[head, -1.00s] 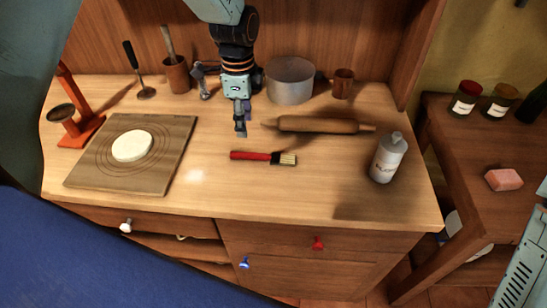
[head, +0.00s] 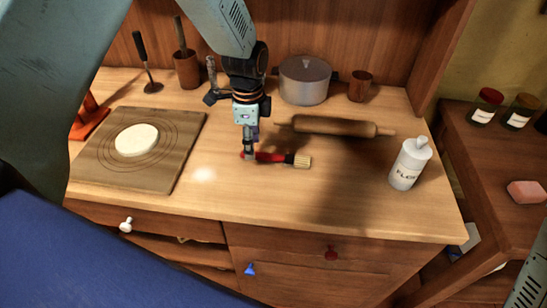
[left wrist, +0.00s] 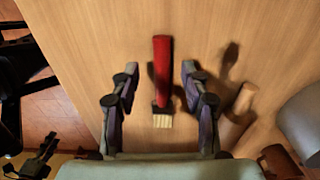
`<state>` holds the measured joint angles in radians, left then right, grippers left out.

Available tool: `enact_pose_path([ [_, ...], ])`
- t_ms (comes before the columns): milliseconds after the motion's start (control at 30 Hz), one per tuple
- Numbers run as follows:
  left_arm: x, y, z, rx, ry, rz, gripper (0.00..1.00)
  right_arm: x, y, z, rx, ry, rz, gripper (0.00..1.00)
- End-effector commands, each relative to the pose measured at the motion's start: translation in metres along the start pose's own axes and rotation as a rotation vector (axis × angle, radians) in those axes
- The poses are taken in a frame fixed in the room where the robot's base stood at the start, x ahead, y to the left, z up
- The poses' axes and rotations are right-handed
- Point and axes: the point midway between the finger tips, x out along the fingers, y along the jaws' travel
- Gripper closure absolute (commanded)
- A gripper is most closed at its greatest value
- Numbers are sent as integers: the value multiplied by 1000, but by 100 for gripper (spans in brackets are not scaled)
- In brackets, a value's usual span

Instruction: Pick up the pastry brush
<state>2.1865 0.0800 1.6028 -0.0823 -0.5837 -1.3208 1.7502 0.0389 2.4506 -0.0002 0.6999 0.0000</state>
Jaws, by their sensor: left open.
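The pastry brush (head: 275,158) lies flat on the wooden counter, with a red handle to the left and pale bristles to the right in the head view. My left gripper (head: 249,153) is directly over the handle's left part and hides some of it. In the left wrist view, the brush (left wrist: 162,72) lies between the two spread fingers of my left gripper (left wrist: 160,90), touching neither as far as I can see. The left gripper is open and empty. My right gripper is not in view.
A rolling pin (head: 335,126) lies behind the brush, with a lidded pot (head: 305,80) and a brown cup (head: 360,86) further back. A white bottle (head: 409,164) stands right. A board (head: 104,170) with dough (head: 137,140) lies left. The counter front is clear.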

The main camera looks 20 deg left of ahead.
Motion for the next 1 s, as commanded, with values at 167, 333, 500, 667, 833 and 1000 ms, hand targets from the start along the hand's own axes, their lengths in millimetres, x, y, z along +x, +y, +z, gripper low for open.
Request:
enact_pose_path([
  [167, 24, 0, -1, 1, -1, 1, 54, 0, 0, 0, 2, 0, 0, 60],
  [333, 30, -2, 0, 1, -1, 0, 54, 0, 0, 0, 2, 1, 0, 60],
  [500, 30, -2, 0, 1, -1, 0, 55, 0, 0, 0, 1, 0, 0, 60],
  [667, 30, -2, 0, 1, -1, 0, 69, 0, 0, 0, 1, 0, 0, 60],
  [833, 30, -1, 0, 1, -1, 0, 83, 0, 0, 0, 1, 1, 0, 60],
  [1000, 30, -1, 0, 1, -1, 0, 98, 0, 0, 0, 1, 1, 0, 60],
])
